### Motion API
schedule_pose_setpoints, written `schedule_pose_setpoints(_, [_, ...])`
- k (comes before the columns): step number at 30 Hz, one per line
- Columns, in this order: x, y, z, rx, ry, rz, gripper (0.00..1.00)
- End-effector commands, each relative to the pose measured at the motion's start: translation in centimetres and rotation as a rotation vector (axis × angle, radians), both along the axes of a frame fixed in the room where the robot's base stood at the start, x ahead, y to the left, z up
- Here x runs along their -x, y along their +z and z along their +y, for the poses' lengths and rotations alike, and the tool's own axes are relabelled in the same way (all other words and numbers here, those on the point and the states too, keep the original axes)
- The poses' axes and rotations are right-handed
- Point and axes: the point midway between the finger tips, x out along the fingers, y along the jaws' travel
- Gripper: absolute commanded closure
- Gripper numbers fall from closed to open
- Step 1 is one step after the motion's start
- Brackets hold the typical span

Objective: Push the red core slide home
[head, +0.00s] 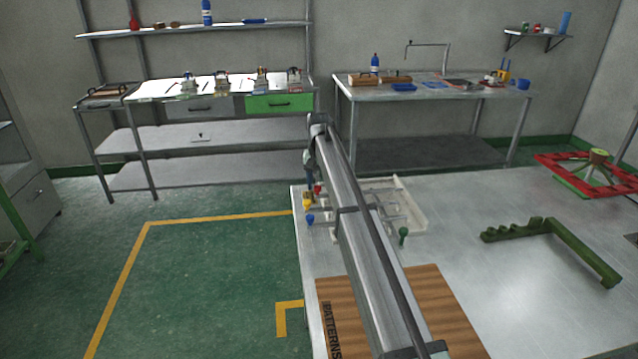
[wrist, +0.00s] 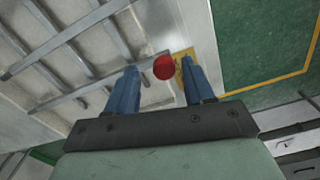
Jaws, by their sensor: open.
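The red core slide shows as a round red knob (wrist: 164,67) in the wrist view. It lies between the lines of my gripper's two blue fingers, nearer the right one. In the head view a small red spot (head: 317,189) shows beside my gripper (head: 312,184), at the table's left edge. My gripper (wrist: 160,68) is open, its fingers apart on either side of the knob. I cannot tell whether a finger touches it. A yellow part (wrist: 183,66) sits right beside the knob, partly behind the right finger. The slide's body is hidden.
A blue knob (head: 310,219) and a green knob (head: 403,234) stand near the pale tray-like fixture (head: 415,200). A wooden board (head: 440,300) and a dark green bracket (head: 555,235) lie on the table. My arm covers part of the fixture. The table's right side has free room.

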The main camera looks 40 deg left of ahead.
Motion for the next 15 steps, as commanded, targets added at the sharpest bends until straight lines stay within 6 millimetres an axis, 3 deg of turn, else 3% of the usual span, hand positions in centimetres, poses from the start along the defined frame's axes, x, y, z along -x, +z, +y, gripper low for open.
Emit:
schedule_pose_setpoints(8, [0.0, 1.6, 0.1, -0.001, 0.001, 0.001, 0.47])
schedule_pose_setpoints(15, [0.0, 6.0, 0.1, -0.002, 0.0, -0.001, 0.47])
